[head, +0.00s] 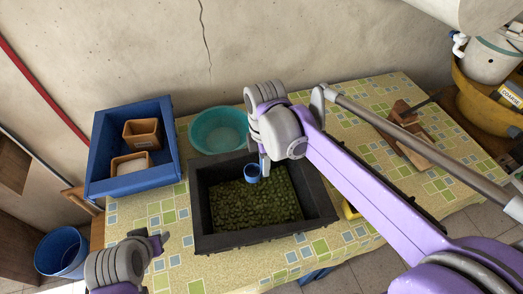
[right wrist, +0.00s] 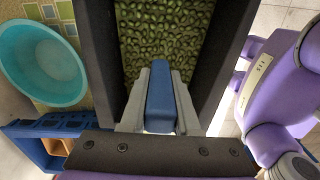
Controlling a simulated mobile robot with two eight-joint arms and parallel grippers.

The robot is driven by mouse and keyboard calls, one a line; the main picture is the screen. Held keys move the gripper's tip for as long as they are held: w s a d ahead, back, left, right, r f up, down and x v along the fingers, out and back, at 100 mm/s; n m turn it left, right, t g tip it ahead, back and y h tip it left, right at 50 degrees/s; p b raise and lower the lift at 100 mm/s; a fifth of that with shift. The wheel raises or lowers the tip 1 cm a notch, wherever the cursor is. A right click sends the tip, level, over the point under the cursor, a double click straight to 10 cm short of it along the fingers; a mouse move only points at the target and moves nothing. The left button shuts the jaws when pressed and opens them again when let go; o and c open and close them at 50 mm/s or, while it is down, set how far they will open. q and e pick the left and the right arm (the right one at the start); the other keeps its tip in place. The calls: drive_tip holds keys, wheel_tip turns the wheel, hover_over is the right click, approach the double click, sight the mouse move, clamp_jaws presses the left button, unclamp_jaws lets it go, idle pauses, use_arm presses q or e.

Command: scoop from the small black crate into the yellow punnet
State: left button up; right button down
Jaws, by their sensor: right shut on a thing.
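The small black crate (head: 272,237) stands on the table with a layer of green, bean-like produce in it. My right gripper (head: 264,165) is over the crate, shut on the handle of a blue scoop (head: 252,174). The scoop's cup is over the produce; I cannot tell whether it touches or what it holds. The right wrist view shows the blue handle (right wrist: 160,97) between the jaws. A sliver of yellow (head: 350,210), probably the yellow punnet, shows right of the crate; my right arm hides the rest. My left gripper (head: 152,243) is at the table's front left, away from the crate.
A teal bowl (head: 219,117) stands behind the crate. A blue crate (head: 104,150) with two small brown containers is at the left. A wooden board (head: 405,132) lies at the back right. A blue bucket (head: 62,252) is on the floor. The table's front is partly clear.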

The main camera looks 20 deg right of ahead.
drive_tip(key=shift+s+f, duration=0.2)
drive_tip(key=shift+s, duration=0.1)
drive_tip(key=shift+f, duration=0.3)
wheel_tip(320, 180, down, 2)
drive_tip(key=shift+w+f+b, duration=0.1)
drive_tip(key=shift+f+b, duration=0.15)
drive_tip(key=shift+b, duration=0.55)
drive_tip(key=shift+f+b, duration=0.3)
drive_tip(key=shift+f, duration=0.4)
use_arm(q)
drive_tip(key=s+f, duration=0.2)
drive_tip(key=f, duration=0.1)
drive_tip(key=shift+s+f, duration=0.1)
drive_tip(key=shift+f, duration=0.15)
use_arm(e)
drive_tip(key=shift+w, duration=0.1)
